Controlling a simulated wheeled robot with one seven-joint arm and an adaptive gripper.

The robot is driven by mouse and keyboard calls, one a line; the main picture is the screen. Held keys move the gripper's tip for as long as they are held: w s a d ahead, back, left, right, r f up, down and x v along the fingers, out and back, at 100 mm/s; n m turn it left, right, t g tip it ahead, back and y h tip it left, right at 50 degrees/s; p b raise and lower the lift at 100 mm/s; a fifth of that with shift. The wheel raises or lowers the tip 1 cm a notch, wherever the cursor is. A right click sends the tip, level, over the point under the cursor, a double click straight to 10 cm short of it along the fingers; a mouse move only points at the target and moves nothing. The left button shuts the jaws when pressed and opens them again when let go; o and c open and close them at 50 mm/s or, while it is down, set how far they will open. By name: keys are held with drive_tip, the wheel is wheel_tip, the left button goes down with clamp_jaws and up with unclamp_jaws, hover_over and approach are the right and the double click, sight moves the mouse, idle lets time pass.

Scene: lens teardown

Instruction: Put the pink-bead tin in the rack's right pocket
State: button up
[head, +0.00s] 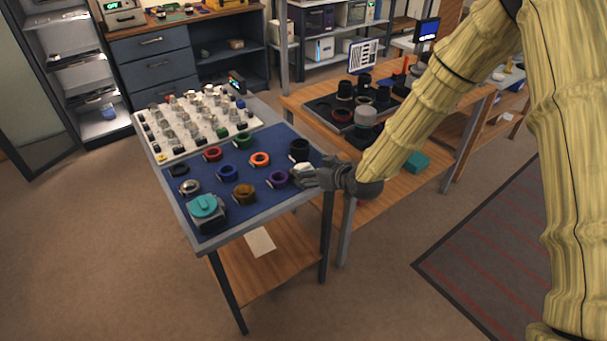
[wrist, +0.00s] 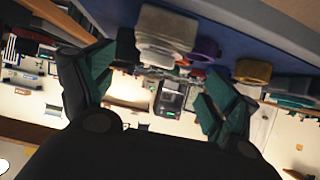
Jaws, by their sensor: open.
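My gripper (head: 314,178) is open at the right edge of the blue-topped table, low and level with the things on it. In the wrist view its two dark green fingers (wrist: 150,92) are spread apart with nothing between the tips. A pale round tin-like piece (wrist: 167,30) stands just beyond the fingers; a whitish thing (head: 302,169) shows at the fingertips in the head view, partly hidden by the gripper. I cannot make out a pink bead on it, so I cannot tell whether it is the pink-bead tin. I cannot pick out the rack's right pocket.
Around it on the blue mat (head: 215,195) are a purple ring (head: 278,179), a black cup (head: 299,150), a brown ring (head: 244,194) and a teal-topped box (head: 206,208). A white board (head: 160,157) of small parts lies behind. A wooden table (head: 290,100) stands to the right.

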sight(305, 168)
drive_tip(key=shift+d+p+x, duration=0.2)
drive_tip(key=shift+p+x, duration=0.7)
drive_tip(key=shift+x, duration=2.2)
drive_tip(key=shift+w, duration=0.1)
drive_tip(key=c, duration=1.3)
drive_tip(key=shift+r, duration=0.1)
